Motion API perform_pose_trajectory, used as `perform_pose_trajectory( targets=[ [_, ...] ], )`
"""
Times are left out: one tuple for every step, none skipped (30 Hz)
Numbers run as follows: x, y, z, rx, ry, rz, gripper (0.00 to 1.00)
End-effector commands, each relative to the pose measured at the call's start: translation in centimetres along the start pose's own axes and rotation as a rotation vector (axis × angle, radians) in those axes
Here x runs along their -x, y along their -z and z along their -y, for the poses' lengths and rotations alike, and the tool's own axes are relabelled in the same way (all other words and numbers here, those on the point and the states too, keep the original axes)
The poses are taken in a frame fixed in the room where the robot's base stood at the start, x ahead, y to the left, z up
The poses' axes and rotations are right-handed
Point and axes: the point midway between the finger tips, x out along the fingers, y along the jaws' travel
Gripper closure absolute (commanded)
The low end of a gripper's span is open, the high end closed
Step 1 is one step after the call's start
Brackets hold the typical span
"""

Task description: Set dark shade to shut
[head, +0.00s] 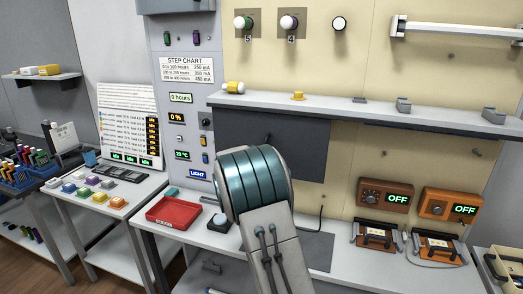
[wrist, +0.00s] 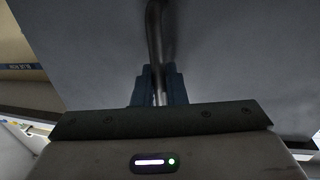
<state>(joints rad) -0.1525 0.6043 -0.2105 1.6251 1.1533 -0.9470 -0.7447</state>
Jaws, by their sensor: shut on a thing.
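The dark shade (head: 305,150) is a flat dark grey panel hanging below the long shelf, behind my arm. Its lower part is partly covered by my arm. In the wrist view a broad grey surface (wrist: 235,60), which looks like the shade, fills most of the picture. A shiny metal bar (wrist: 154,35) runs along it. My gripper (wrist: 158,92) has its blue fingers closed around this bar, which seems to be the shade's handle. In the head view my gripper is hidden behind my arm.
The shelf (head: 365,114) above carries a yellow-capped lamp and small holders. A red tray (head: 174,211) lies on the bench left of my arm. Two orange boxes reading OFF (head: 386,197) stand right, with small stands before them.

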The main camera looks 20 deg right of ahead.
Motion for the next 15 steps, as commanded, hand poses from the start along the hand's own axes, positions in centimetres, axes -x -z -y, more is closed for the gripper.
perform_pose_trajectory(
  targets=[
    [-0.04,0.06,0.15,0.0,0.002,0.0,1.0],
    [-0.05,0.07,0.17,0.0,0.001,-0.001,1.0],
    [-0.05,0.08,0.19,0.0,0.002,-0.001,1.0],
    [-0.04,0.08,0.22,-0.001,0.002,-0.001,1.0],
    [-0.02,0.09,0.25,-0.001,0.003,-0.001,1.0],
    [0.01,0.1,0.3,-0.001,0.004,-0.002,1.0],
    [0.03,0.12,0.33,-0.001,0.004,-0.002,1.0],
    [0.05,0.13,0.36,-0.001,0.005,-0.002,1.0],
    [0.08,0.15,0.4,-0.001,0.006,-0.002,1.0],
    [0.09,0.17,0.43,-0.001,0.007,-0.002,1.0],
    [0.11,0.18,0.46,-0.001,0.007,-0.002,1.0],
    [0.13,0.19,0.49,-0.002,0.008,-0.003,0.77],
    [0.14,0.19,0.5,-0.002,0.008,-0.002,0.72],
    [0.14,0.19,0.5,-0.002,0.008,-0.002,0.72],
    [0.13,0.18,0.47,-0.002,0.007,-0.002,0.72]
  ],
)
